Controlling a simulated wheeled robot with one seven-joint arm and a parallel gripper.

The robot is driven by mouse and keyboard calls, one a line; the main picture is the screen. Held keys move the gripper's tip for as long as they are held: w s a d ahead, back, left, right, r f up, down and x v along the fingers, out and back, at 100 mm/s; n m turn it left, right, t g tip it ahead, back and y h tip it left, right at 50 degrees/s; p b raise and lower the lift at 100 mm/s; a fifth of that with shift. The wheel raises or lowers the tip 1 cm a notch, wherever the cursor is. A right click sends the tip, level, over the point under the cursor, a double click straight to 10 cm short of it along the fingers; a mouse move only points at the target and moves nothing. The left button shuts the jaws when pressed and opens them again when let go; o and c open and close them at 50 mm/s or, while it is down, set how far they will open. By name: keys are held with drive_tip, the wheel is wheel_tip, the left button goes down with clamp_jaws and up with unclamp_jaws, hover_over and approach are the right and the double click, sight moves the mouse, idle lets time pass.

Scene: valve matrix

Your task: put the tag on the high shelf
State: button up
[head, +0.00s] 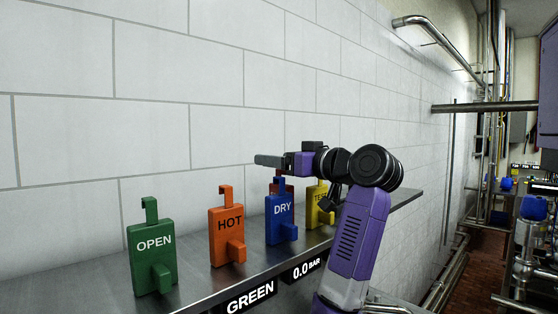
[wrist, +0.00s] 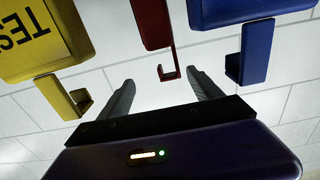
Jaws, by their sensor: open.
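Several upright tags with hooked tops stand on a metal shelf (head: 195,291) in the head view: green OPEN (head: 153,262), orange HOT (head: 229,248), blue DRY (head: 279,229) and yellow TEST (head: 318,218). A red tag (head: 283,184) is mostly hidden behind blue DRY and my gripper (head: 271,160). In the wrist view my gripper (wrist: 164,88) is open and empty. The red tag (wrist: 153,25) hangs inverted in the picture, its hook in line with the gap between my fingers. The yellow tag (wrist: 40,40) and blue tag (wrist: 248,45) flank it.
A white tiled wall (head: 180,120) rises behind the shelf. The shelf's front edge carries the labels GREEN (head: 250,298) and 0.0 BAR (head: 305,269). Pipes (head: 435,35) run along the wall at right. The space above the tags at left is clear.

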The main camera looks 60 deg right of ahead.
drive_tip(key=r+b+v, duration=0.1)
drive_tip(key=b+v, duration=0.2)
drive_tip(key=v, duration=0.9)
drive_tip(key=shift+s, duration=0.1)
